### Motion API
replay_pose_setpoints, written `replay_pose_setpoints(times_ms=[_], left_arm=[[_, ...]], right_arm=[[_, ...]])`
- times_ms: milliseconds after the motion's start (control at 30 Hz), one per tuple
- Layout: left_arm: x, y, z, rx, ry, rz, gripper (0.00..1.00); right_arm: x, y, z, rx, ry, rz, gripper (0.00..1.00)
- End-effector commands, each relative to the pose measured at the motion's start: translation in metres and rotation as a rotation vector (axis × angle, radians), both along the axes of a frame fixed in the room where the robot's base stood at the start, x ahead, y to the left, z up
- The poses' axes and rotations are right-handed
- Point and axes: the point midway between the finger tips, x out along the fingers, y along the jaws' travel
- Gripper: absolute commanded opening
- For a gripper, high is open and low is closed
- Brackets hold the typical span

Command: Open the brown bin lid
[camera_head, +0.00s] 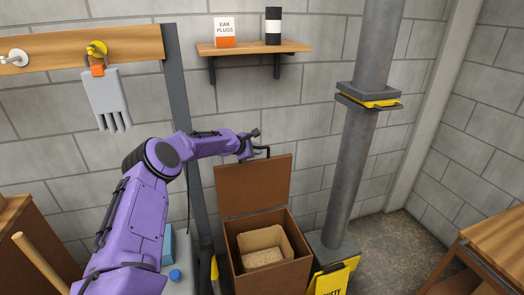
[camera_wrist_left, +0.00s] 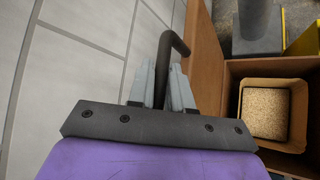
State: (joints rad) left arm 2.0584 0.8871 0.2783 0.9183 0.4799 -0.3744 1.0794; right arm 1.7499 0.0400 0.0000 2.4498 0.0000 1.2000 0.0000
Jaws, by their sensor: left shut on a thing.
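The brown bin (camera_head: 240,262) stands against the wall with its lid (camera_head: 253,184) raised upright at the back. Inside it sits a tan inner container (camera_head: 285,242) with grainy contents, which also shows in the left wrist view (camera_wrist_left: 265,112). A dark bent handle (camera_head: 262,149) rises from the lid's upper edge. My left gripper (camera_head: 252,145) is at that edge. In the left wrist view its pale fingers (camera_wrist_left: 164,88) are shut on the dark handle (camera_wrist_left: 166,58), with the lid (camera_wrist_left: 205,60) just to the right. My right gripper is not in view.
A grey pillar (camera_head: 352,175) with a yellow-edged collar stands right of the bin, with a yellow sign (camera_head: 335,279) at its foot. A shelf (camera_head: 254,47) hangs above. A wooden table (camera_head: 497,240) is at the right. Floor between pillar and table is clear.

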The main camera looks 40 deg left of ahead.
Motion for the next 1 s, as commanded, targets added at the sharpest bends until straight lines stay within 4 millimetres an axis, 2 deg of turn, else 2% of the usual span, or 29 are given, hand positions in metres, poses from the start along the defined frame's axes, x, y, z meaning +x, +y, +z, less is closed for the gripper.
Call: replay_pose_setpoints(times_ms=[433,467,500,533,833,1000], left_arm=[[-0.001,0.001,-0.001,-0.001,0.001,-0.003,0.0],[-0.001,0.001,-0.001,-0.001,0.001,-0.003,0.22],[-0.001,0.001,-0.001,-0.001,0.001,-0.003,0.35],[-0.001,0.002,-0.001,-0.001,0.001,-0.003,0.39],[-0.003,0.004,0.001,0.0,0.0,0.0,0.39],[-0.016,0.002,0.014,-0.002,-0.003,-0.001,0.39]], right_arm=[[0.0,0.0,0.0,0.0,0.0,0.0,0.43],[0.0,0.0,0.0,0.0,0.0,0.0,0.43],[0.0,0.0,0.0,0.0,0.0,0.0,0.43],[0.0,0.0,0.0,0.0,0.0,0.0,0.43],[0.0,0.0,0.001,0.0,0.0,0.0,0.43],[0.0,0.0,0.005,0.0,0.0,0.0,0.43]])
